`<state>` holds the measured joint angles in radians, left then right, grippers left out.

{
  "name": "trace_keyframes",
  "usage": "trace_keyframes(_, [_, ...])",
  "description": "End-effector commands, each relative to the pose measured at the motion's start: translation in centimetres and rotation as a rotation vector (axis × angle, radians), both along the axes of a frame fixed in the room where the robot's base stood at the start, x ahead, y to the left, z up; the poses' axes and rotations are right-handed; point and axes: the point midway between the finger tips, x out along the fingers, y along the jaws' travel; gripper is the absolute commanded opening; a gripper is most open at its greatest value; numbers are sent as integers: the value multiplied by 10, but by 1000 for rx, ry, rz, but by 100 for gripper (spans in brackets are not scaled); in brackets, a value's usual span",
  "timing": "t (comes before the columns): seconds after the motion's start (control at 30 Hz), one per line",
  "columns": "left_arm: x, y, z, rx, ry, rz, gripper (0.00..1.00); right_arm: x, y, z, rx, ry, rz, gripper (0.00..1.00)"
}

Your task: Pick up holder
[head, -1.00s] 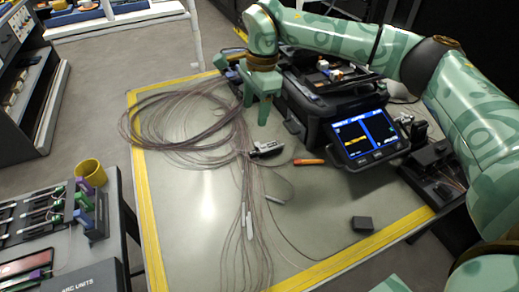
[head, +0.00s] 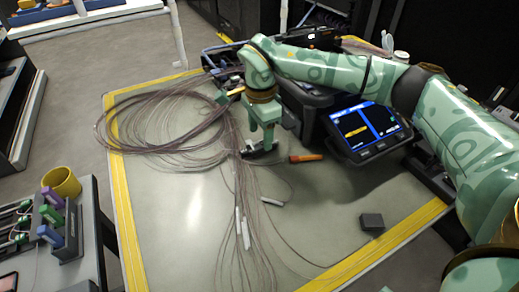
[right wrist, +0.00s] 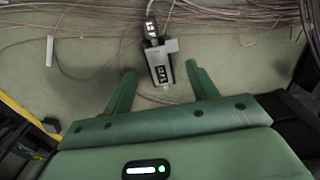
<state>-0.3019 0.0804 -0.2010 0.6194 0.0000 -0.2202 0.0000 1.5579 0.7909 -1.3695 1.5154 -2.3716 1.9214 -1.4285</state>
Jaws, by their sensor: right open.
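The holder (head: 259,152), a small grey and black clamp-like block, lies on the pale mat at the lower end of the coiled fibres. In the right wrist view the holder (right wrist: 160,66) lies between and ahead of the fingertips, with clear gaps on both sides. My right gripper (head: 262,136) is open, pointing down just over the holder and partly hiding it in the head view. Its green fingers also show in the right wrist view (right wrist: 162,84). My left gripper is out of view.
A fusion splicer with a lit screen (head: 365,128) stands right of the gripper. Thin fibre coils (head: 160,125) spread left. An orange-handled tool (head: 305,158) lies close right of the holder. A dark block (head: 371,222) sits lower right. The lower left mat is mostly clear.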

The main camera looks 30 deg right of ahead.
Motion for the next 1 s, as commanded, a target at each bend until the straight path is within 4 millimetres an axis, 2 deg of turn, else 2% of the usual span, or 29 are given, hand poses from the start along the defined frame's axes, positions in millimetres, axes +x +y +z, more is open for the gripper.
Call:
trace_keyframes(0.03, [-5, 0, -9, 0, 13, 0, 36, -2, 2, -19, 1, 9, 2, 58])
trace_keyframes(0.13, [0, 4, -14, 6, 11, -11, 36, -2, 1, -32, -1, 8, 0, 58])
trace_keyframes(0.37, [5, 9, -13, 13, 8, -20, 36, -1, 1, -30, 0, 0, 0, 58])
trace_keyframes(0.47, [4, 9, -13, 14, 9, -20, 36, -1, 1, -30, 0, 1, 0, 33])
trace_keyframes(0.5, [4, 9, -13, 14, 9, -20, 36, -1, 1, -30, 0, 1, 0, 22])
trace_keyframes(0.57, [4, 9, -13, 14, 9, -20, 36, -1, 1, -30, 0, 1, 0, 7])
trace_keyframes(0.87, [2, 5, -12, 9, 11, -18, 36, -1, 1, -29, -1, 1, 0, 7])
trace_keyframes(1.0, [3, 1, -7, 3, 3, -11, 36, -1, 1, -21, -1, -1, 1, 7])
